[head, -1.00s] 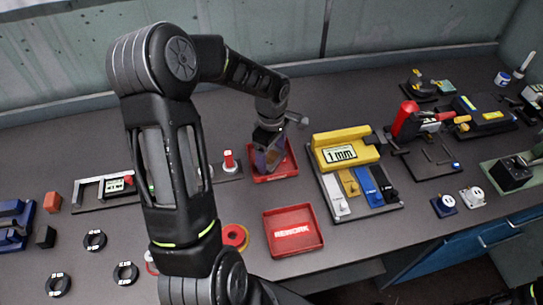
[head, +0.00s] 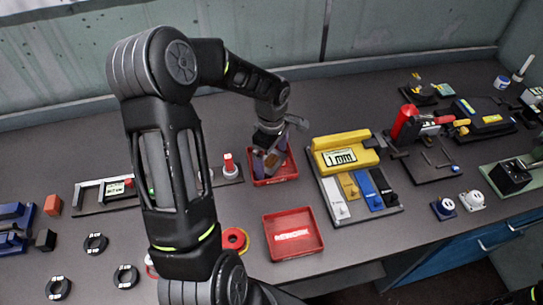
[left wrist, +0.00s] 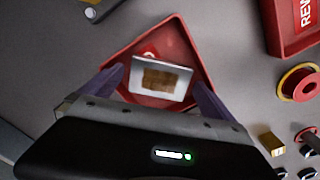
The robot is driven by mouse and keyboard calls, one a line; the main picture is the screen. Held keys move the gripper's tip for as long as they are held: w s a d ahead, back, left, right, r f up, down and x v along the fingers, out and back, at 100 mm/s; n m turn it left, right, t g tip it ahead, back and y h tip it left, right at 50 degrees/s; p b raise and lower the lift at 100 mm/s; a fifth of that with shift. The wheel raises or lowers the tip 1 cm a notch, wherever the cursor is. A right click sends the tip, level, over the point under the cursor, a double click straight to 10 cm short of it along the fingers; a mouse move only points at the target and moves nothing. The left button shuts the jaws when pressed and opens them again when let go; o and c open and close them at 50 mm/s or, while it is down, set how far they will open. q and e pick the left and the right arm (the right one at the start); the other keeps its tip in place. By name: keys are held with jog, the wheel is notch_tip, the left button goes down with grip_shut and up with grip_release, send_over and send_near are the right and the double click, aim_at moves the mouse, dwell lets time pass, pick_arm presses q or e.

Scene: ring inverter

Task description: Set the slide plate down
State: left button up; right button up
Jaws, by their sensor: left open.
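The slide plate (left wrist: 160,78) is a pale, silvery rectangle with a brown patch on its face. In the left wrist view it lies in a red tray (left wrist: 128,49), slightly askew to the tray's walls. My left gripper (left wrist: 156,88) is open, with one purple-grey finger on each side of the plate and gaps between. In the head view my left gripper (head: 269,158) is low over the same red tray (head: 276,180), and part of the plate shows brown between the fingers. My right gripper is not in view.
A second red tray marked REWORK (head: 293,233) stands in front. A yellow gauge block (head: 345,155) with coloured tabs is close on the right. A small fixture with a red-topped post (head: 229,163) is close on the left. Black rings (head: 95,243) lie at left.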

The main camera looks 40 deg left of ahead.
aim_at(272, 161)
pick_arm(q)
notch_tip(272, 161, up, 7)
jog(key=shift+f+p, duration=0.15)
jog(key=shift+p, duration=1.1)
notch_tip(272, 161, up, 5)
jog(key=shift+r, duration=0.1)
jog(key=shift+s, duration=0.1)
